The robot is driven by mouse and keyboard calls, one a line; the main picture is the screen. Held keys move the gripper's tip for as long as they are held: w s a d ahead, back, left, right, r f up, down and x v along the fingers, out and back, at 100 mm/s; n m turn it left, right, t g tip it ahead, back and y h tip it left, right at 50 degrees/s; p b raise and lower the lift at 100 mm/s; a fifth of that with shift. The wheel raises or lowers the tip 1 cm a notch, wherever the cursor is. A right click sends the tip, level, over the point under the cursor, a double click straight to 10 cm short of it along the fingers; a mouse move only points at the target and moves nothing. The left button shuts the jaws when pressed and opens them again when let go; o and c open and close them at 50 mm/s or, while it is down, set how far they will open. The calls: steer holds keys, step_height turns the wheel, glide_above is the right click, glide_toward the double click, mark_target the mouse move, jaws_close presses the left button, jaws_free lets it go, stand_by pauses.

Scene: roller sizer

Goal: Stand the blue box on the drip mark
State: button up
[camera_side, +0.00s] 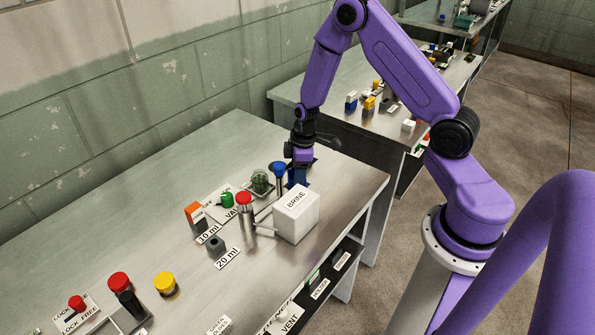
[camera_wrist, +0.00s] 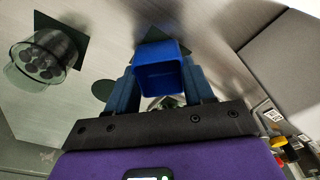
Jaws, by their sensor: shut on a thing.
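My gripper (camera_wrist: 160,78) is shut on an open-topped blue box (camera_wrist: 158,72), one finger on each side of it in the wrist view. In the side view my gripper (camera_side: 300,163) points down behind the white BRINE block, and the blue box (camera_side: 297,177) shows partly below it. Dark green marks lie on the bench in the wrist view: a square (camera_wrist: 155,34) just beyond the box and a round one (camera_wrist: 102,90) left of it. I cannot tell which is the drip mark, or whether the box touches the bench.
A clear jar (camera_wrist: 42,60) with dark round contents stands left of the box, partly over another dark green square. The BRINE block (camera_side: 297,214) is close in front. Blue-topped (camera_side: 278,168) and red-topped (camera_side: 243,198) posts stand nearby. The bench's far left is clear.

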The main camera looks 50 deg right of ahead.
steer(key=shift+f, duration=0.1)
steer(key=o, duration=1.1)
step_height(320, 180, up, 12)
steer(key=s, duration=0.1)
steer(key=s+a+r+n, duration=0.1)
steer(key=s+a+r, duration=0.35)
steer(key=a, duration=0.25)
steer(key=s+a+r+n, duration=0.1)
steer(key=s+a+r, duration=0.1)
steer(key=s, duration=0.9)
steer(key=s+a+r+n, duration=0.1)
steer(key=s+a+r, duration=0.2)
steer(key=s, duration=0.9)
steer(key=shift+r+n+g+h, duration=0.3)
steer(key=shift+r+g, duration=0.1)
steer(key=shift+r, duration=0.05)
